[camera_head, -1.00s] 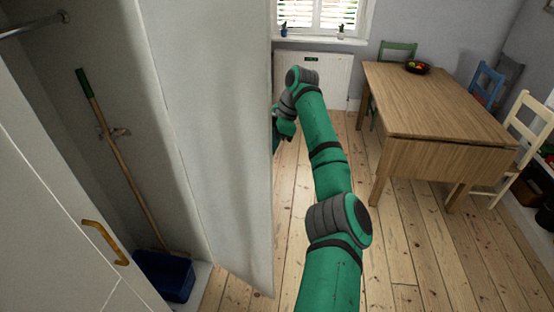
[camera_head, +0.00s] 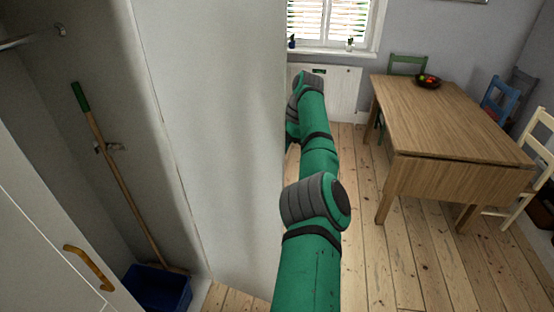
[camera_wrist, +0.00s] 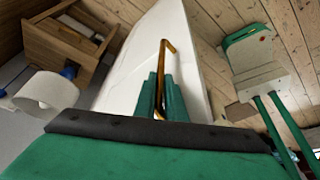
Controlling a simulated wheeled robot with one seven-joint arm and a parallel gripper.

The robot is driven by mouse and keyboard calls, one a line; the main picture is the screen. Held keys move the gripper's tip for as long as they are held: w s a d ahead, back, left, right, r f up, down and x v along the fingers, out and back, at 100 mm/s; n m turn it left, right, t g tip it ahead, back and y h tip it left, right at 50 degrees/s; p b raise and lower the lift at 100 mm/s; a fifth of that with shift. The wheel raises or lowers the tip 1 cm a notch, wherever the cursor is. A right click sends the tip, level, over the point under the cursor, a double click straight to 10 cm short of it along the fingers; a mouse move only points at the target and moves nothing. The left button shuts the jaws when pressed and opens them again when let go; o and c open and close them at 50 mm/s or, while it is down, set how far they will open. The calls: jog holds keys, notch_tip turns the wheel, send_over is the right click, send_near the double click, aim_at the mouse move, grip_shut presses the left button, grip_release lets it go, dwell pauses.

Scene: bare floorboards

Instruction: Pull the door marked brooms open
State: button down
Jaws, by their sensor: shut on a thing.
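The cupboard door (camera_head: 225,130) stands open as a tall pale panel in the head view. Its marking does not show. Behind it the cupboard holds a broom (camera_head: 120,180) with a green top and a blue bucket (camera_head: 160,288). In the wrist view the white door (camera_wrist: 128,60) carries a brown bar handle (camera_wrist: 163,50). My gripper (camera_wrist: 162,92) has its green fingers on both sides of the handle and is shut on it. In the head view my arm reaches along the door's outer side, and the door hides the gripper.
Another white door with a brown handle (camera_head: 88,267) is at the lower left. A wooden table (camera_head: 450,120) with chairs stands to the right. Bare floorboards (camera_head: 365,240) lie between my arm and the table.

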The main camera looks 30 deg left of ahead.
jog(key=shift+s+a, duration=0.15)
jog(key=shift+a, duration=0.2)
